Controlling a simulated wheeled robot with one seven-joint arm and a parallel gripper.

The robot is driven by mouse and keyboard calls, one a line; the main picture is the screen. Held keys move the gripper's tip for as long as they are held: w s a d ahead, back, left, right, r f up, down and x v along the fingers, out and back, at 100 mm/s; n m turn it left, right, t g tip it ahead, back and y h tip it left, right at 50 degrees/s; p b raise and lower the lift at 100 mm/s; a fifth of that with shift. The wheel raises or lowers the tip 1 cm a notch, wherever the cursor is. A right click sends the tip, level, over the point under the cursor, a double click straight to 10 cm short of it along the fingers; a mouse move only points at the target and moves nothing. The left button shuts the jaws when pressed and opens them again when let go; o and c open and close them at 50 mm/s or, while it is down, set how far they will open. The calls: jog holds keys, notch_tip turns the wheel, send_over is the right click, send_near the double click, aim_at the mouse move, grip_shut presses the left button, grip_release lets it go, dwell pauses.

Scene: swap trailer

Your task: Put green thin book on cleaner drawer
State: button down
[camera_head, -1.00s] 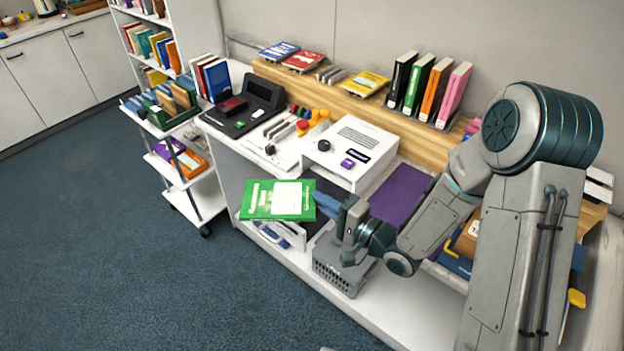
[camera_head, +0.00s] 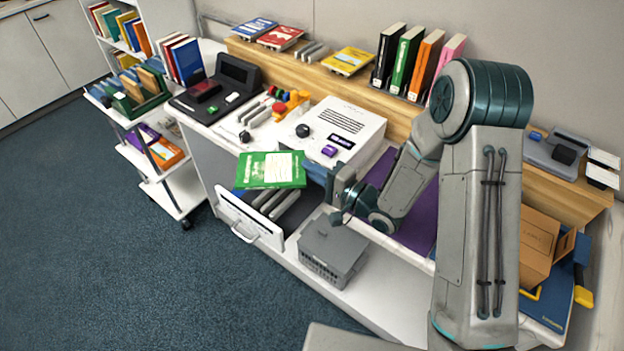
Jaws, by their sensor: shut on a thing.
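My gripper (camera_head: 312,173) is shut on the right edge of the thin green book (camera_head: 257,171), which has a white label. It holds the book roughly flat in the air. Below the book, an open drawer with a white front and handle (camera_head: 249,220) juts out of the desk. Dark and light items show inside the drawer, partly hidden by the book. A white machine (camera_head: 352,128) with a black knob and a purple label stands on the desk behind the book; I cannot tell whether it is the cleaner.
A grey box (camera_head: 330,250) with vent slots stands right of the drawer on a low white shelf. A white cart (camera_head: 180,197) with books stands at left. Upright books (camera_head: 408,62) stand on the wooden ledge. The blue carpet in front is clear.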

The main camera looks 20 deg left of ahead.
jog(key=shift+d+f+b, duration=0.1)
jog(key=shift+f+b, duration=1.1)
jog(key=shift+f, duration=0.65)
jog(key=shift+f, duration=0.15)
jog(key=c, duration=1.5)
grip_release()
